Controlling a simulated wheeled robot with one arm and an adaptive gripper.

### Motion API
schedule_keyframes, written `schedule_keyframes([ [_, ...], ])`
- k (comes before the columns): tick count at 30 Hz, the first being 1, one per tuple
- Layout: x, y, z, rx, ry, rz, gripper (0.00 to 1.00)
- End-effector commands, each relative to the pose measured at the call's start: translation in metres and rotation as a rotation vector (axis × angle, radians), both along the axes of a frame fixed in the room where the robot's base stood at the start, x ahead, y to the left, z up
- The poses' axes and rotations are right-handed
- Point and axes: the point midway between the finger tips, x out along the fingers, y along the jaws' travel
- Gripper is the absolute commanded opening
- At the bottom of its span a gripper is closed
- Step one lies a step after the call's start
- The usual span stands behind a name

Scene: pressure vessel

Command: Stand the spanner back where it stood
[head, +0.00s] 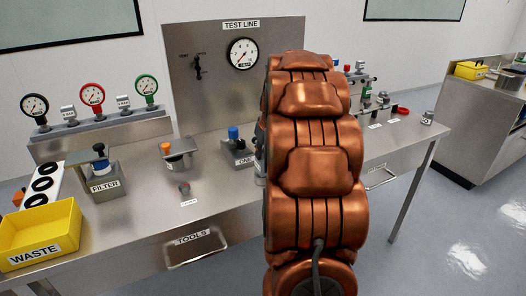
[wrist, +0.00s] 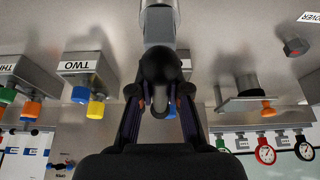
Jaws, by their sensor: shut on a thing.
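My gripper (wrist: 158,108) is shut on a grey and dark tool, which I take to be the spanner (wrist: 158,32). Its pale grey shaft runs to the top edge of the wrist view, and its dark rounded end lies between the fingers. In the head view my copper arm hides the gripper and the spanner. The place where the spanner stood cannot be made out. A tray marked TOOLS (head: 196,247) hangs at the bench's front edge.
Block ONE (head: 240,155) stands just left of my arm; block TWO (wrist: 85,66) shows in the wrist view. A FILTER block (head: 104,184), a small stand (head: 177,146), gauges (head: 91,94) and a yellow WASTE bin (head: 42,232) are further left. The front middle bench is mostly clear.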

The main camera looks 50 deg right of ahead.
Motion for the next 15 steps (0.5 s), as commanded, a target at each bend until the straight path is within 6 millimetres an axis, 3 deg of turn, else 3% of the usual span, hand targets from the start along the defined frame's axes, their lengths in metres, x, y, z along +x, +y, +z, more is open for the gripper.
schedule_keyframes([
  [3,0.0003,-0.0002,-0.0027,-0.001,-0.002,0.0,0.0],
  [4,0.0002,-0.0003,-0.0021,-0.001,-0.001,0.0,0.19],
  [10,0.0001,-0.0003,-0.002,-0.001,-0.001,0.0,0.4],
  [15,0.0,-0.0001,-0.0022,-0.001,0.0,0.0,0.41],
])
